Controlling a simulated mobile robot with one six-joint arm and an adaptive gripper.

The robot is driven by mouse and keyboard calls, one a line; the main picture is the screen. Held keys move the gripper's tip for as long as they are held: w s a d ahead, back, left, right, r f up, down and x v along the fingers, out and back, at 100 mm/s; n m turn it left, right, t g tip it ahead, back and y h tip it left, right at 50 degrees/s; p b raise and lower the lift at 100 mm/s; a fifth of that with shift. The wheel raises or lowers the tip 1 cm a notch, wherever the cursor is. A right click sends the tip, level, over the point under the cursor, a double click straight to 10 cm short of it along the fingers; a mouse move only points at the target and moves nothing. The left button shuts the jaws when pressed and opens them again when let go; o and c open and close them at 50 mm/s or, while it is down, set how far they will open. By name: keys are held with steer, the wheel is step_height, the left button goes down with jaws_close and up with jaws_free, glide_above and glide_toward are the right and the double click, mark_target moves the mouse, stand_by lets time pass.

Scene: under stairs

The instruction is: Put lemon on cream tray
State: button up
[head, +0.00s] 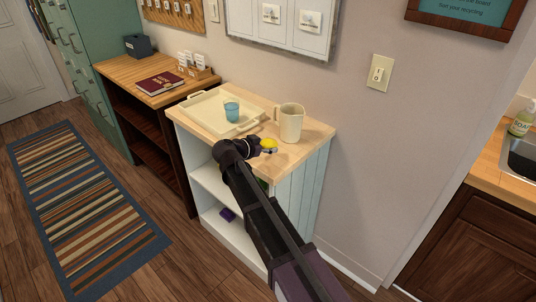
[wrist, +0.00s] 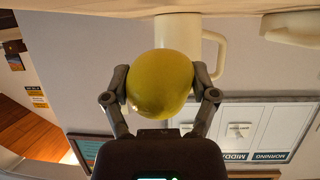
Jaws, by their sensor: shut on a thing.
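The yellow lemon (head: 268,142) is between the fingers of my gripper (head: 266,148), near the front edge of the wooden cabinet top. In the wrist view the lemon (wrist: 160,80) fills the space between the two fingers of my gripper (wrist: 160,95), which touch it on both sides. The cream tray (head: 204,109) lies on the cabinet top to the left of and beyond my gripper. A blue cup (head: 232,110) stands on the tray. Whether the lemon clears the wood is hard to tell.
A cream pitcher (head: 290,123) stands close behind and right of the lemon; it also shows in the wrist view (wrist: 187,32). A darker desk (head: 128,69) with a red book (head: 160,83) is at the left. The wall is close behind the cabinet.

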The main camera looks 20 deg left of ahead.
steer(key=shift+s+f+b, duration=0.1)
steer(key=shift+f+b, duration=1.15)
steer(key=shift+f, duration=0.3)
steer(key=shift+f, duration=0.2)
steer(key=o, duration=1.2)
steer(key=p+v, duration=0.5)
steer(key=v, duration=0.8)
steer(key=shift+s+a+r, duration=0.15)
steer(key=shift+s+a, duration=0.1)
